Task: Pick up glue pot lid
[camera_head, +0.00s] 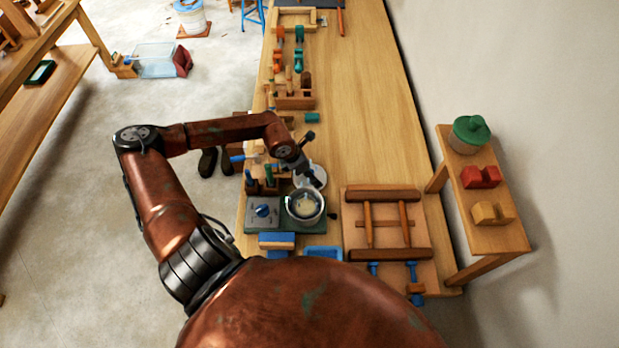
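The glue pot (304,206) is a round metal pot with a pale cream filling. It stands open on a dark green base beside a grey control box with a blue knob. A pale grey round disc (320,170), which looks like the pot's lid, lies just behind the pot. My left gripper (314,179) is over this disc with its dark fingers pointing down, and it hides part of the disc. I cannot tell whether the fingers are closed or touch the disc. My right gripper is not in view.
A small rack of green-handled tools (262,186) stands left of the disc. A wooden frame with dark bars (387,224) lies to the right. Clamps and a wooden block (294,102) stand farther back. The bench (365,110) is clear at the back right.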

